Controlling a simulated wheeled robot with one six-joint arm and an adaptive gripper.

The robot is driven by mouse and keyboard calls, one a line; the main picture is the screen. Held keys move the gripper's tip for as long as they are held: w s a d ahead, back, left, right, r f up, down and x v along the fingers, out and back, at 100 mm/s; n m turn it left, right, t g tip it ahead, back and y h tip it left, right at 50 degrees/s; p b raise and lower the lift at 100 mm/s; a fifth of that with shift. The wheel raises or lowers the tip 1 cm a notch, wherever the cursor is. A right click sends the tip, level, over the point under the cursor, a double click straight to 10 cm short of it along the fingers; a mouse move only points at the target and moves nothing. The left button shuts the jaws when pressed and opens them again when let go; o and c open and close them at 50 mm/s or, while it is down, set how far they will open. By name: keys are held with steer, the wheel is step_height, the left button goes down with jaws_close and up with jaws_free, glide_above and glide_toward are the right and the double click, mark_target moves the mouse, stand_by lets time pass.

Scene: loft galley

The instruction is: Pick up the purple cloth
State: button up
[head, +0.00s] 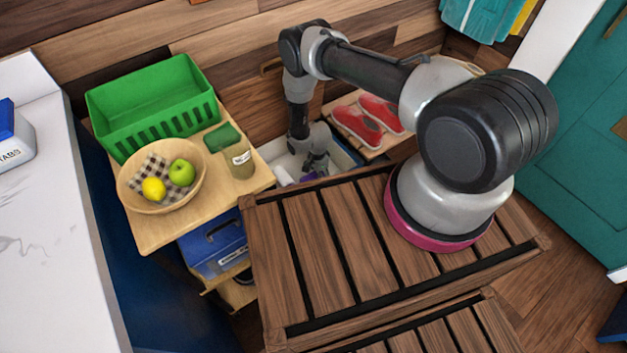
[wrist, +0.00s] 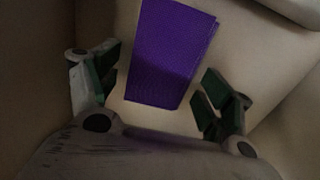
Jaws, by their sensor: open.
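The purple cloth (wrist: 168,55) lies folded flat on the pale floor of a bin, in the upper middle of the wrist view. In the head view only a small purple patch of it (head: 308,177) shows beside my gripper (head: 315,163). My gripper reaches down into the white bin (head: 283,176). In the wrist view my gripper (wrist: 158,92) is open, with one green-padded finger on each side of the cloth's near end. Nothing is held. I cannot tell whether the fingertips touch the cloth or the bin floor.
Left of the bin stands a wooden cart (head: 157,232) with a green basket (head: 150,105), a fruit bowl (head: 135,190) and a jar (head: 242,163). Red shoes (head: 357,125) sit on a shelf right of the bin. The bin walls are close around my gripper.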

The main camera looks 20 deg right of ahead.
steer(key=shift+f, duration=0.35)
steer(key=c, duration=1.1)
step_height(320, 180, up, 10)
steer(key=shift+r, duration=0.1)
